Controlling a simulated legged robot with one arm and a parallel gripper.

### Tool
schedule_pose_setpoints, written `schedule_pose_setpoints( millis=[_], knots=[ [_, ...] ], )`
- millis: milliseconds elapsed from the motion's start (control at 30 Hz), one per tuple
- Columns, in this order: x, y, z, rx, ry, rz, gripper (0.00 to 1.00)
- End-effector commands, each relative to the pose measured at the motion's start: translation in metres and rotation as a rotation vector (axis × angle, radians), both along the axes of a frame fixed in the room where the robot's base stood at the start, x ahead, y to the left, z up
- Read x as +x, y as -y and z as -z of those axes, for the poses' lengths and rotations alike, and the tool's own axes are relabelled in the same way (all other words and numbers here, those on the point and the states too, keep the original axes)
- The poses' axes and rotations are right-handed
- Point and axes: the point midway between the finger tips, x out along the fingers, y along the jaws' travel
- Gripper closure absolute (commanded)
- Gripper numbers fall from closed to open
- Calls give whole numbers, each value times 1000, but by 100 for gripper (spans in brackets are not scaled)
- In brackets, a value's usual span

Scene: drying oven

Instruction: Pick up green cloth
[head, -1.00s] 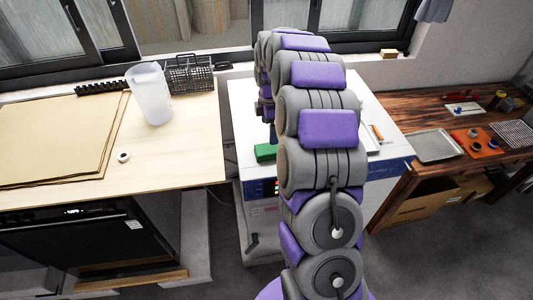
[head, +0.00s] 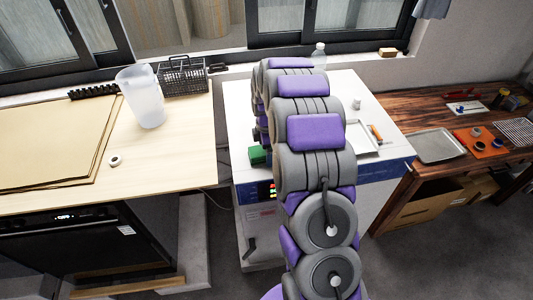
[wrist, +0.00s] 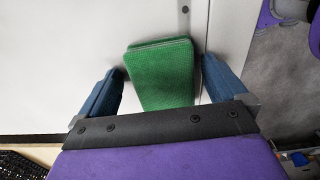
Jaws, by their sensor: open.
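The green cloth (wrist: 162,72) lies on the white top of the drying oven. It looks like a folded pad with a stitched edge. In the wrist view my gripper (wrist: 163,78) is open, with one blue finger on each side of the cloth. The cloth reaches in between the fingers, close to both; I cannot tell whether they touch it. In the head view the cloth (head: 257,154) shows at the oven's left front edge, partly hidden by my arm.
To the left is a light wooden table with a translucent pitcher (head: 146,98) and a black basket (head: 184,76). To the right is a dark wooden bench (head: 400,118).

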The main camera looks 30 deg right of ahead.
Motion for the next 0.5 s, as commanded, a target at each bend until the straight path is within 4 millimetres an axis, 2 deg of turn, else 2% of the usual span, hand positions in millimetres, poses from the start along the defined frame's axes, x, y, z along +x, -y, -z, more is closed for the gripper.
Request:
schedule_pose_setpoints(
  millis=[67, 233, 500],
  knots=[
    [0, -3, -1, -3, -1, -2, 2],
    [0, -5, -1, -5, -1, -2, 18],
    [0, 3, 0, 4, -1, 0, 44]
  ],
)
